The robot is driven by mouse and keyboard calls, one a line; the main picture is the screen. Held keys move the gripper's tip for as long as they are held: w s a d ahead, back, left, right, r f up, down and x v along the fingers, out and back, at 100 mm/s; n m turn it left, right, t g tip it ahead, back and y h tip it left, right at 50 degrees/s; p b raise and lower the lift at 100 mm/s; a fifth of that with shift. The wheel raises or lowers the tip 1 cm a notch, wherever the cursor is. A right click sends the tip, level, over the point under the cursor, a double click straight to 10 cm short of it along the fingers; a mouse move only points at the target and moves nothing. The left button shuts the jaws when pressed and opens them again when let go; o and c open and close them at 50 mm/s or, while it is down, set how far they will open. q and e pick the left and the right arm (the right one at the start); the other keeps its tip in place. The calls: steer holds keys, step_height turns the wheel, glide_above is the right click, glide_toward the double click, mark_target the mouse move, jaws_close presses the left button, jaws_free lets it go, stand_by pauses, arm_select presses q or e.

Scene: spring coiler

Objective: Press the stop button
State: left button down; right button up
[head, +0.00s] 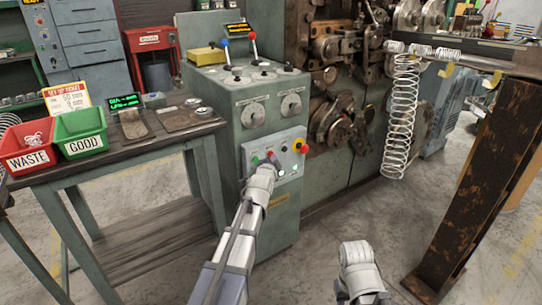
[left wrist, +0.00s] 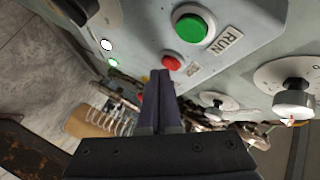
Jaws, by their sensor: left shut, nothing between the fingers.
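A small red button (head: 269,154) sits on the light grey control panel (head: 290,163) on the front of the green machine cabinet. It also shows in the left wrist view (left wrist: 172,62), beside a larger green button (left wrist: 191,27) labelled RUN. I cannot read a label for the red one. My left gripper (head: 268,165) is at the lower left of the panel. In the left wrist view its dark fingers (left wrist: 158,78) are together and empty, with tips just below the red button; contact cannot be told. My right gripper (head: 358,250) is low at centre right, its fingers not clear.
A red mushroom knob (head: 304,149) sits at the panel's right end. Dials (head: 253,115) are above the panel. A table with a red WASTE bin (head: 28,147) and green GOOD bin (head: 81,133) stands left. A long spring (head: 400,120) hangs right, near a rusty post (head: 475,185).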

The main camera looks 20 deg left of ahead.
arm_select(q)
steer(key=shift+w+a, duration=0.2)
steer(key=shift+a, duration=0.15)
stand_by(0.7)
steer(key=shift+s+d, duration=0.1)
steer(key=shift+d, duration=0.05)
stand_by(0.3)
steer(key=shift+s+d, duration=0.4)
steer(key=shift+d, duration=0.1)
steer(key=shift+s+d, duration=0.8)
steer(key=shift+d, duration=0.2)
steer(key=shift+s+d, duration=0.75)
steer(key=shift+d, duration=0.25)
